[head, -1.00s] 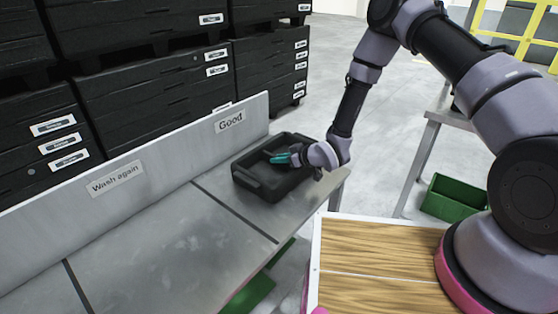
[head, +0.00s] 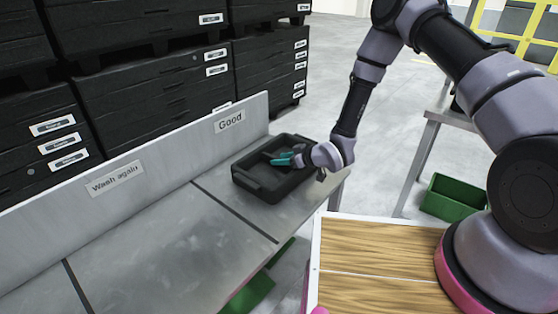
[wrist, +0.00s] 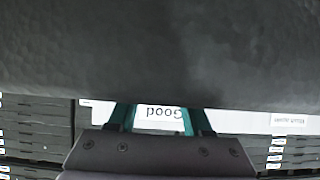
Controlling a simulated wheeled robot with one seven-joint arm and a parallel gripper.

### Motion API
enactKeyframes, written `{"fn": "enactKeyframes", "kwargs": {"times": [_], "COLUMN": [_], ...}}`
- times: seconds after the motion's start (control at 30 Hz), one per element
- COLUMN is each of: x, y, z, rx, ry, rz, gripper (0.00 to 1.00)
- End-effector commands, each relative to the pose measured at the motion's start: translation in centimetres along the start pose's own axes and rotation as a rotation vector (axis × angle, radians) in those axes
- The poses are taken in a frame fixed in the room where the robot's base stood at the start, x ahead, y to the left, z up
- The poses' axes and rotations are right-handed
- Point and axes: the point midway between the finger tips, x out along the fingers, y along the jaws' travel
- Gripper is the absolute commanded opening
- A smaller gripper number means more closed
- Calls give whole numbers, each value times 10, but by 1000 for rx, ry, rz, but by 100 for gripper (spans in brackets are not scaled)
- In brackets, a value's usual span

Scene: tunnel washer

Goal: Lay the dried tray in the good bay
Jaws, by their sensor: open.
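A black tray (head: 258,183) lies flat on the metal bench in the bay under the "Good" label (head: 230,121). My gripper (head: 284,160) is over the tray's right part, its teal fingers reaching left above the tray's inside. The fingers are open, and nothing shows held between them. In the wrist view a dark surface (wrist: 160,50) fills the upper part, and the gripper's teal fingers (wrist: 160,120) stand apart with the "Good" label visible between them. I cannot tell whether the fingers touch the tray.
The "Wash again" bay (head: 150,245) is bare, to the left past a dark dividing line. An upright back panel (head: 60,210) runs along the bench. Stacked black crates (head: 155,85) stand behind it. A green bin (head: 452,197) is on the floor at right.

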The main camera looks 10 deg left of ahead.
Motion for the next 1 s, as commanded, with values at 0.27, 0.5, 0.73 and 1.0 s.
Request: {"fn": "enactKeyframes", "kwargs": {"times": [0.27,0.5,0.73,1.0], "x": [-62,-97,-105,-127], "y": [1,0,-1,42], "z": [0,0,0,-26], "rx": [3,2,1,3], "ry": [-2,-1,0,-73], "rz": [2,0,-1,82], "gripper": [50,50,50,50]}}
